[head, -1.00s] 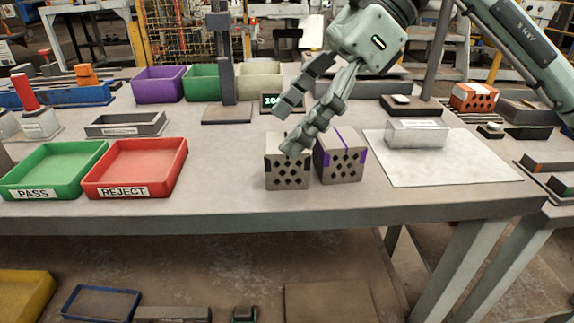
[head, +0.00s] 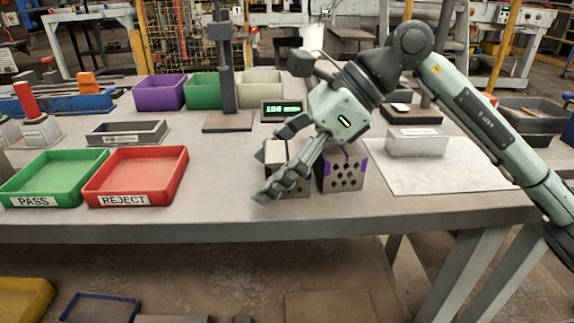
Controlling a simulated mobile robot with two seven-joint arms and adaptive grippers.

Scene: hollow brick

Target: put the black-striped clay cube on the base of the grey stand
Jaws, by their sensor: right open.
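The black-striped clay cube (head: 293,188) stands near the table's front edge, left of a purple-striped cube (head: 342,175). My right gripper (head: 266,174) is open, its fingers low at the black-striped cube. One finger crosses its front and the other shows near its upper left; most of the cube is hidden. I cannot tell whether the fingers touch it. A grey stand (head: 227,75) with an upright post rises behind and to the left. The flat base (head: 228,123) of the stand is bare where it shows. My left gripper is not in view.
Green PASS (head: 50,175) and red REJECT (head: 135,172) trays stand left. A lit display (head: 282,109) sits right of the stand. Purple, green and cream bins line the back. A clear box (head: 416,142) is on a white sheet (head: 440,175) at right. Table between REJECT and the cubes is clear.

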